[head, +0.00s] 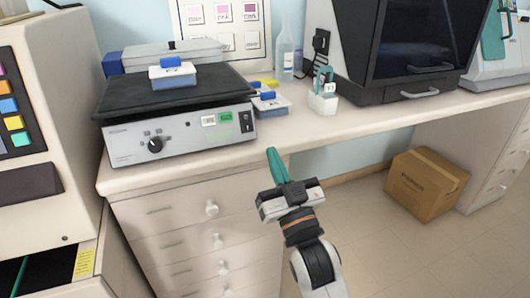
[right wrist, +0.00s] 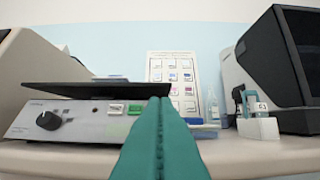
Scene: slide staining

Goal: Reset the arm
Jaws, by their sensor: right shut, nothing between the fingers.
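My right gripper (head: 274,160) is in front of the bench edge in the head view, with its teal fingers pointing up and toward the bench. In the right wrist view its two teal fingers (right wrist: 161,112) lie together, shut with nothing between them. The fingers point toward the right end of the hotplate-like device. My left gripper is not in view.
A small white holder (head: 323,100) and a dark-windowed cabinet (head: 400,45) stand to the right. A cardboard box (head: 427,183) sits on the floor.

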